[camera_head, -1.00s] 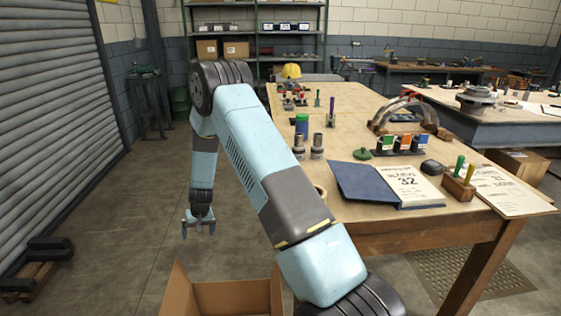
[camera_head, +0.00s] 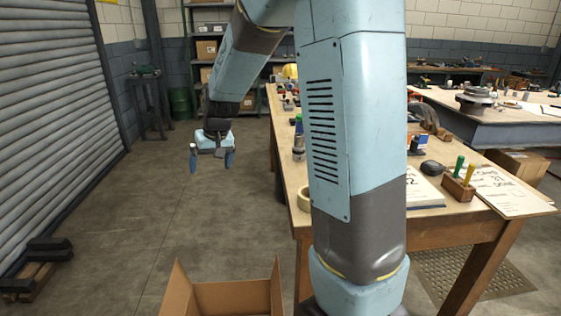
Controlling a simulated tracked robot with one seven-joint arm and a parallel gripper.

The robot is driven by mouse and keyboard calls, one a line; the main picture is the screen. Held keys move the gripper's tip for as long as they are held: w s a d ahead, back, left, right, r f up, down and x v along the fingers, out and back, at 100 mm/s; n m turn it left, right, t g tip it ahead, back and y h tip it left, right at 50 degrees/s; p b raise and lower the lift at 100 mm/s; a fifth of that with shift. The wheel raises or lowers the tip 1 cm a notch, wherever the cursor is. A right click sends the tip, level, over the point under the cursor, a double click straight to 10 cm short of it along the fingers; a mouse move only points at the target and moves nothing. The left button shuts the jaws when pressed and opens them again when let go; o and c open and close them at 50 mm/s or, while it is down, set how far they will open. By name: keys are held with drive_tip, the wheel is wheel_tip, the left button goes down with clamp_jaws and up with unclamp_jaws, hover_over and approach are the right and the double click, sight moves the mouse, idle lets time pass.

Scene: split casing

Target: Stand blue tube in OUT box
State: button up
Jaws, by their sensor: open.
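My gripper (camera_head: 211,164) hangs over the floor to the left of the workbench, fingers pointing down, open with nothing between them. The blue tube (camera_head: 299,126) stands upright on the bench near its left edge. My arm hides most of it, and my gripper is apart from it, to its left. An open cardboard box (camera_head: 232,298) shows at the bottom of the view, cut off by the frame edge. No OUT label is readable on it, so I cannot tell whether it is the OUT box.
My arm covers much of the wooden workbench (camera_head: 301,219). A grey metal cylinder (camera_head: 298,148) and a tape roll (camera_head: 304,199) are near its left edge.

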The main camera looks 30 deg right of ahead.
drive_tip(key=s+d+r, duration=0.2)
drive_tip(key=s+r, duration=0.2)
drive_tip(key=s, duration=0.6)
drive_tip(key=s+d+r+t+h, duration=0.1)
drive_tip(key=s+r, duration=0.3)
drive_tip(key=s, duration=0.6)
drive_tip(key=s+d+r, duration=0.4)
drive_tip(key=s, duration=0.6)
drive_tip(key=shift+r+t+h, duration=0.35)
drive_tip(key=shift+t+h, duration=0.05)
drive_tip(key=shift+d, duration=0.15)
